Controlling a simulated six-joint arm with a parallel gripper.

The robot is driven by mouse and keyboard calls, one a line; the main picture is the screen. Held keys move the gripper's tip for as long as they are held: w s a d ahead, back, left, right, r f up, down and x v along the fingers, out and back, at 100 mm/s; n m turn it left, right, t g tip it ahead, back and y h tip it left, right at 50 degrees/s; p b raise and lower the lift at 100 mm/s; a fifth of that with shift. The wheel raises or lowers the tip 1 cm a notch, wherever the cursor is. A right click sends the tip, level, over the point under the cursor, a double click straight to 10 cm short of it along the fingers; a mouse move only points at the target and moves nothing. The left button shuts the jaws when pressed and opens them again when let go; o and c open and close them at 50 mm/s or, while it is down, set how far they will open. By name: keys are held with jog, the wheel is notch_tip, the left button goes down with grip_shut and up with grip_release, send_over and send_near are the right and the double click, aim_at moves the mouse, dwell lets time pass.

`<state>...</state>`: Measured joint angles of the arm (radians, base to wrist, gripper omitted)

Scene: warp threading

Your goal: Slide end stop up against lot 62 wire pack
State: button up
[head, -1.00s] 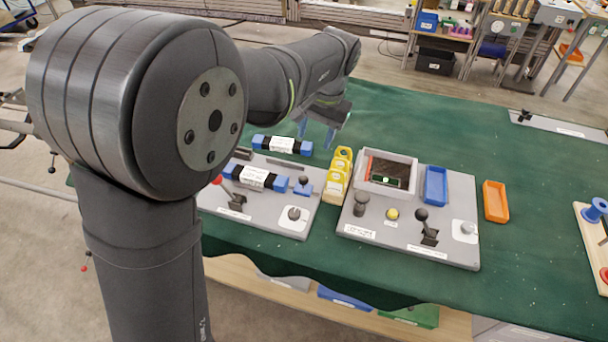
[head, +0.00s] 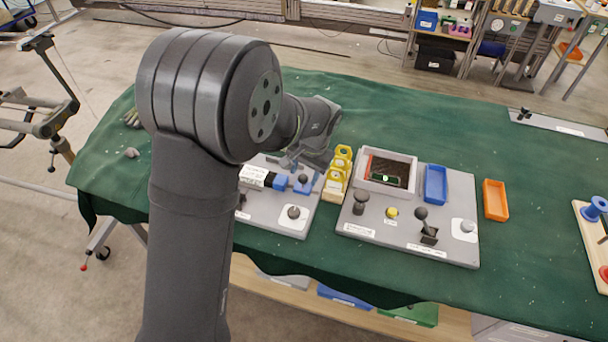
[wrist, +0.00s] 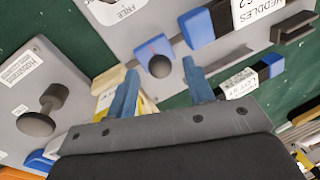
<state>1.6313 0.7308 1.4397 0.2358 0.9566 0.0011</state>
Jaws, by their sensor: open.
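The end stop (wrist: 148,50) is a blue block with a dark round knob. It sits on a grey rail plate, and also shows in the head view (head: 302,188). A wire pack (wrist: 200,30), dark with blue ends and a white label reading HEDDLES and a partly cut-off number ending in 2, lies in line with it; it also shows in the head view (head: 280,182). A small gap separates the stop from the pack's near blue end. My gripper (wrist: 160,66) is open, its blue fingers either side of the knob as the wrist camera sees it; contact and height cannot be told.
A second wire pack (wrist: 270,70) lies off the plate on the green cloth. Yellow holders (head: 338,175) stand right of the plate. Further right is a grey panel (head: 385,233) with a tray, knobs and a lever. A rotary knob (head: 293,212) is near the plate's front.

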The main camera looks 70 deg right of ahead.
aim_at(304, 179)
jog(key=shift+w+f, duration=0.15)
jog(key=shift+f, duration=0.65)
grip_shut()
jog(key=shift+w, duration=1.55)
grip_release()
jog(key=s+r, duration=0.3)
jog(key=r, duration=1.4)
jog(key=shift+s+a, duration=0.2)
jog(key=shift+a, duration=0.1)
